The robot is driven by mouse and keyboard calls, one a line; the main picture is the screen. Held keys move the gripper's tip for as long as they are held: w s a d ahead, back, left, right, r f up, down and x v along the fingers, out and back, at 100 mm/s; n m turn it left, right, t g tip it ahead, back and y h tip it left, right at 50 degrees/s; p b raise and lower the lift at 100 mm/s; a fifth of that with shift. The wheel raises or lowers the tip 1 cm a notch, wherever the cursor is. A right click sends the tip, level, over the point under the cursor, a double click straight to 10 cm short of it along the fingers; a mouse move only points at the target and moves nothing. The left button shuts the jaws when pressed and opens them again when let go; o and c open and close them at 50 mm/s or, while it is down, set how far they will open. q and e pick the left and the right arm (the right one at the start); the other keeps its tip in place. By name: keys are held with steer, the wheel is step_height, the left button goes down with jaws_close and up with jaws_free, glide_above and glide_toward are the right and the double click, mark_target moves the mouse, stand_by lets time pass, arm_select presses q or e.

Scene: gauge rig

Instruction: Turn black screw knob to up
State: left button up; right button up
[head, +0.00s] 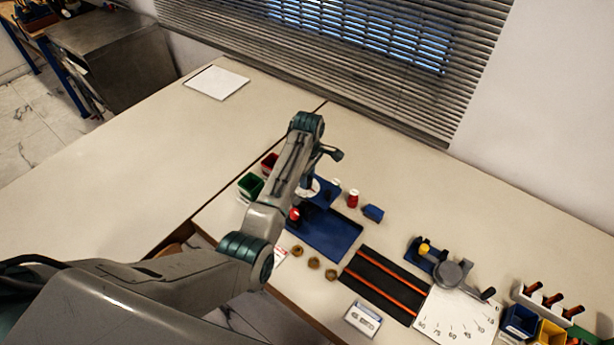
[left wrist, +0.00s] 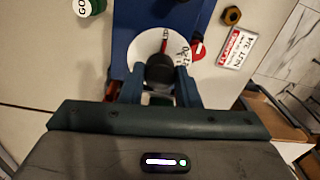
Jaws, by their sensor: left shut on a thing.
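The black screw knob (left wrist: 160,68) shows in the left wrist view, in front of a round white dial (left wrist: 145,48) with a red needle. My left gripper (left wrist: 158,86) has one finger on each side of the knob and is shut on it. The dial belongs to a blue rig (head: 320,232), which stands on the table in the head view. There my left arm reaches over the rig and hides the knob and most of the dial (head: 314,187). I cannot tell which way the knob is turned. My right gripper is in neither view.
A red knob (head: 294,214) is close beside my arm. Green (head: 250,185) and red bins stand left of the rig. Brass nuts (head: 313,263), a black rack with orange rails (head: 380,284) and a blue block (head: 373,213) lie nearby. The left table is mostly clear.

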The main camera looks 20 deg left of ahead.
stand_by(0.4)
arm_select(q)
steer(key=o, duration=1)
steer(key=shift+c, duration=0.2)
step_height(320, 180, up, 8)
steer(key=b, duration=0.3)
steer(key=shift+w+r, duration=0.15)
steer(key=shift+r, duration=0.05)
steer(key=shift+r+p, duration=1.3)
steer(key=shift+f, duration=0.1)
